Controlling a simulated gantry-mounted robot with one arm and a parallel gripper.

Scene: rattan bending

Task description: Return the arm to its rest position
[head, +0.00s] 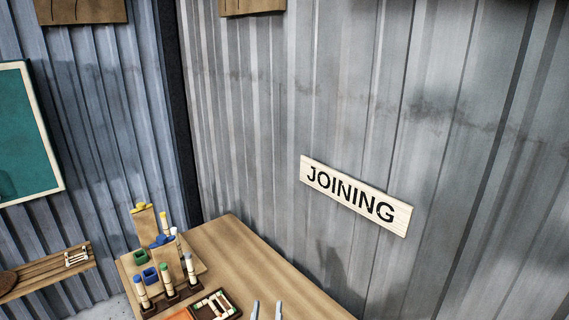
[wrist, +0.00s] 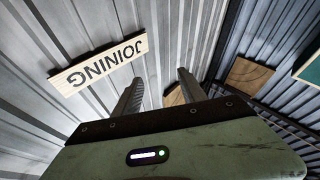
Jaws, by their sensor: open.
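My gripper (wrist: 159,78) shows in the wrist view with its two dark fingers spread apart and nothing between them. It points toward the grey corrugated wall, clear of any object. In the head view, two grey prongs at the bottom edge look like the fingertips of my gripper (head: 266,304), held apart in front of the wooden table (head: 240,251). The rest of my arm is hidden below the head view's edge.
A JOINING sign (head: 355,195) hangs on the wall. A wooden shelf (head: 40,273) stands left. The table's back right is clear.

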